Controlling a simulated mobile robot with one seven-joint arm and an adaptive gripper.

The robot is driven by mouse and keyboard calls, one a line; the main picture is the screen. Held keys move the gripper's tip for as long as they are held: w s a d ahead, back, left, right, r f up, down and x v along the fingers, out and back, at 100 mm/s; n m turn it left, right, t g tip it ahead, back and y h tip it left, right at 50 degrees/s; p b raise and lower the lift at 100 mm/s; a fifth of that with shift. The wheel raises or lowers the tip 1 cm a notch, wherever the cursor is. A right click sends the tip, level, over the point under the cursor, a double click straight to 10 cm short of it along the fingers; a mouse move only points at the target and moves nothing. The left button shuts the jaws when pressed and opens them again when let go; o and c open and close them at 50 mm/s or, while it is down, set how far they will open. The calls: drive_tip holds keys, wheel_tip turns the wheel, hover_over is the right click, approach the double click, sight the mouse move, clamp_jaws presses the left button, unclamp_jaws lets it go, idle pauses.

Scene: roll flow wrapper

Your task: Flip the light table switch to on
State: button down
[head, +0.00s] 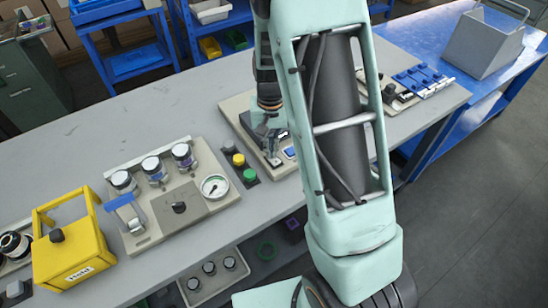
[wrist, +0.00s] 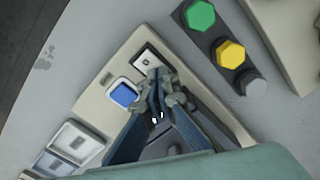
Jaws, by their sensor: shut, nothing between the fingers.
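A beige panel (wrist: 98,97) lies under my gripper (wrist: 158,78) in the wrist view; it also shows in the head view (head: 235,103). At its corner is a small pale switch plate (wrist: 146,58) with a dark frame and a dark mark, which looks like the switch. Its on or off position is too small to tell. A blue square in a white frame (wrist: 123,94) sits beside it. My gripper is shut and empty, its fingertips close to the switch plate's edge; I cannot tell whether they touch. In the head view my gripper (head: 272,157) points down over the panel.
Green (wrist: 200,15), yellow (wrist: 231,53) and grey knobs stand in a row beside the panel. A beige gauge box (head: 190,215) with jars and a yellow carrier (head: 72,262) stand left on the grey table. The table behind the gauge box is clear.

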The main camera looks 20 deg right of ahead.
drive_tip(key=shift+r+p, duration=2.2)
drive_tip(key=shift+r, duration=1.1)
drive_tip(key=shift+w, duration=0.1)
